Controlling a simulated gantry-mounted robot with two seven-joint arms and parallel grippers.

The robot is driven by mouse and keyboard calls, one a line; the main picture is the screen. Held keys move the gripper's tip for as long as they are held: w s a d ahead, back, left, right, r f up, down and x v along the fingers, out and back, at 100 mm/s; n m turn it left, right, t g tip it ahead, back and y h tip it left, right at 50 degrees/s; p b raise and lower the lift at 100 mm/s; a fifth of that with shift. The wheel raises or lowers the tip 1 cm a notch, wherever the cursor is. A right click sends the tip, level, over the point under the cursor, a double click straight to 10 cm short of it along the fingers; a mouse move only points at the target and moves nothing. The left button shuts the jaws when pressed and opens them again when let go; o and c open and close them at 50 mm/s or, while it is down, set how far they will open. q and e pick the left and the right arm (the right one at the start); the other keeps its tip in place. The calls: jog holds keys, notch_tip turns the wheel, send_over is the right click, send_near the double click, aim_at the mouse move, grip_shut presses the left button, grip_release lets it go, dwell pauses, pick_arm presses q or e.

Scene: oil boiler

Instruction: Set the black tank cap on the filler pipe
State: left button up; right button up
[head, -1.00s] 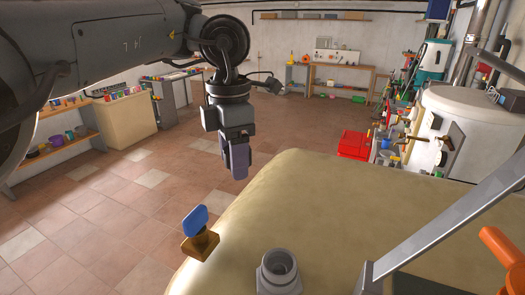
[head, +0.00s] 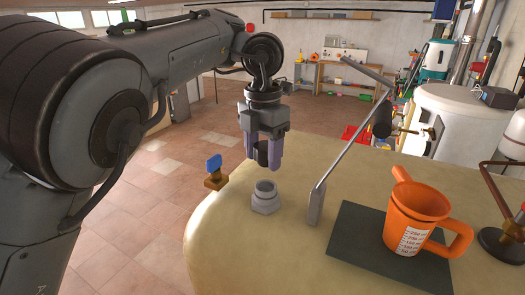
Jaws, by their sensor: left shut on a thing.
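My left gripper (head: 263,162) hangs fingers down above the beige tank top (head: 240,235). Its fingers are shut on the black tank cap (head: 262,151), which shows as a dark cylinder between them. The grey filler pipe (head: 265,195) stands upright on the tank with its round mouth upward. The cap is above the pipe mouth and appears apart from it, a little behind or above. I cannot tell how exactly it is centred. My right gripper is not in view.
A thin grey metal rod (head: 345,140) rises from a bracket right of the pipe. An orange measuring jug (head: 418,215) stands on a dark mat (head: 350,245) to the right. A blue-handled brass valve (head: 214,172) is left of the pipe.

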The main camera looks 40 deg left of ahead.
pick_arm(q)
jog(key=shift+d, duration=0.1)
dwell(0.3)
jog(key=shift+f+b, duration=1.55)
jog(key=shift+f, duration=0.85)
jog(key=shift+p, duration=0.45)
jog(key=shift+r, duration=0.1)
